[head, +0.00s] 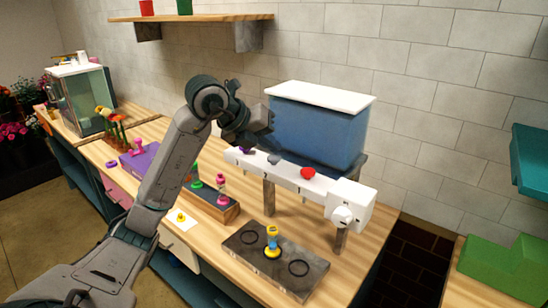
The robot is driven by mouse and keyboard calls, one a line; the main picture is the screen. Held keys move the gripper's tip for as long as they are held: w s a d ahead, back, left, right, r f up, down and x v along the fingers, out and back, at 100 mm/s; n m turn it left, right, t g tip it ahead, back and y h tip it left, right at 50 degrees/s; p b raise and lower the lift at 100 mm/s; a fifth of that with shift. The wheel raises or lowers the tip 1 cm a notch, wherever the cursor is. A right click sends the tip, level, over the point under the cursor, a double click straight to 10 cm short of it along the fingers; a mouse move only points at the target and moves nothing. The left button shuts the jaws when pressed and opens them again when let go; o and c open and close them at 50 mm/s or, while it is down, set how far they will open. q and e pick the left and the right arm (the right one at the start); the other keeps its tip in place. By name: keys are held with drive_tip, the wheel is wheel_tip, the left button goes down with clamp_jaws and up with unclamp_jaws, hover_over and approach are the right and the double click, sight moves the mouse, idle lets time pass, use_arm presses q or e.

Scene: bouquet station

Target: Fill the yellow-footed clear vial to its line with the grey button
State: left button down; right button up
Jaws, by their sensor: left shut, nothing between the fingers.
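The yellow-footed vial (273,243) stands upright on a dark slab (250,262), between two dark rings. It looks yellow at top and bottom with a bluish middle; its line and fill level are too small to tell. A white dispenser bar (285,175) stands on posts behind it, below a blue tank (315,130). A red button (307,172) shows on the bar. My right gripper is not in view.
A purple box (140,160) lies farther left. A white dial (342,216) sits at the bar's right end. A green block (500,268) is at the right.

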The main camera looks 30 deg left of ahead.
sight(270, 159)
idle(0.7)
use_arm(q)
drive_tip(key=shift+f, duration=0.15)
drive_tip(key=shift+f+b, duration=0.25)
drive_tip(key=shift+b, duration=0.1)
drive_tip(key=shift+f+b, duration=0.4)
drive_tip(key=shift+f, duration=0.2)
idle(0.5)
idle(0.4)
drive_tip(key=shift+r+p, duration=0.85)
drive_tip(key=shift+r, duration=0.2)
wheel_tip(270, 159, up, 5)
drive_tip(key=p, duration=0.4)
